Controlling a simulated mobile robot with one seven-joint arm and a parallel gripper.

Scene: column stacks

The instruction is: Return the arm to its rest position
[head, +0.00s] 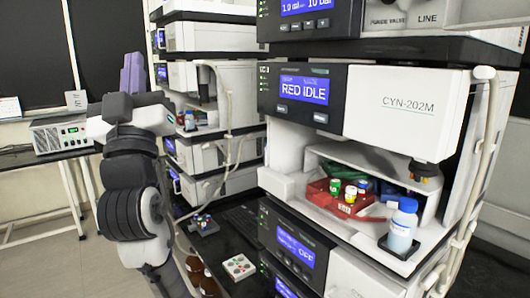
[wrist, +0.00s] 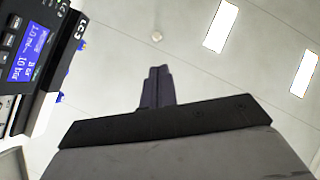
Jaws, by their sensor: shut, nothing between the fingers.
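My arm stands folded upright at the left of the head view. My gripper (head: 132,72) is at its top, pointing up beside the further instrument stack. In the wrist view my gripper (wrist: 157,80) points toward the ceiling, with its two dark fingers together and nothing between them. It touches nothing that I can see.
The near instrument stack (head: 405,110) fills the right, its open bay holding a red rack (head: 335,196) of vials and a blue-white bottle (head: 402,228). A further stack (head: 215,80) stands behind my arm. A side table (head: 60,155) bears a grey box (head: 60,133).

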